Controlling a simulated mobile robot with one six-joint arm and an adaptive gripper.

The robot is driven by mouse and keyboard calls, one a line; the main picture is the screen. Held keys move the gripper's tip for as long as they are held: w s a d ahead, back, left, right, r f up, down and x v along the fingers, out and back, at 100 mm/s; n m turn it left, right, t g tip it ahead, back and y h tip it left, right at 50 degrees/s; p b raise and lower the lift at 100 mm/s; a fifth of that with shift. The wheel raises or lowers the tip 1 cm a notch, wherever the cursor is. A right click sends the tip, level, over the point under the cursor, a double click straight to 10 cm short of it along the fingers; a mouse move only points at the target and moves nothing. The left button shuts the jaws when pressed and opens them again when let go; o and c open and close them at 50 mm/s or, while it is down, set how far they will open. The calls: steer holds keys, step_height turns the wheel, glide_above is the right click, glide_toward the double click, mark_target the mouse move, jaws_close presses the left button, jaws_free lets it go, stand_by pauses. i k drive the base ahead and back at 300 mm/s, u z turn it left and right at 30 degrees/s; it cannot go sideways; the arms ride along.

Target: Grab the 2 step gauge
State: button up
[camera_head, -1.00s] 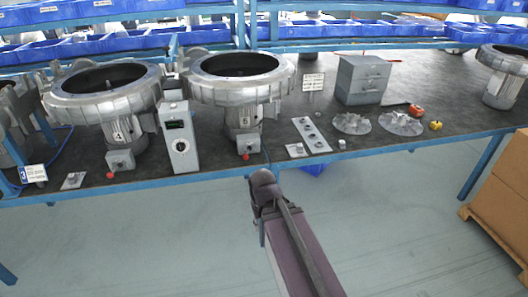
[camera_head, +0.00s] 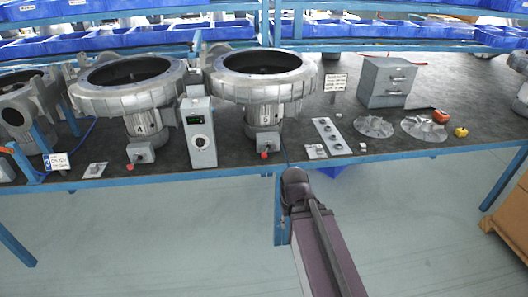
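I cannot make out for sure which thing is the 2 step gauge; small items on the bench are too small to identify. A grey plate with several round pieces (camera_head: 331,136) lies near the front edge of the bench, right of the second blower (camera_head: 262,85). A small flat plate (camera_head: 315,151) lies just left of it, and a small pale piece (camera_head: 363,147) stands to its right. My arm shows at the bottom middle, below the bench edge, with a dark rounded joint uppermost. No gripper fingers show.
The dark bench (camera_head: 400,150) holds another blower (camera_head: 133,85), a grey control box (camera_head: 198,130), a grey drawer cabinet (camera_head: 387,82), two finned discs (camera_head: 374,127), a red item (camera_head: 440,116) and a yellow item (camera_head: 461,132). Cardboard boxes (camera_head: 510,220) stand at right. Floor in front is clear.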

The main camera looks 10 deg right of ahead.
mark_target(362, 147)
steer(key=u, duration=0.05)
steer(key=i, duration=1)
steer(key=z, duration=0.05)
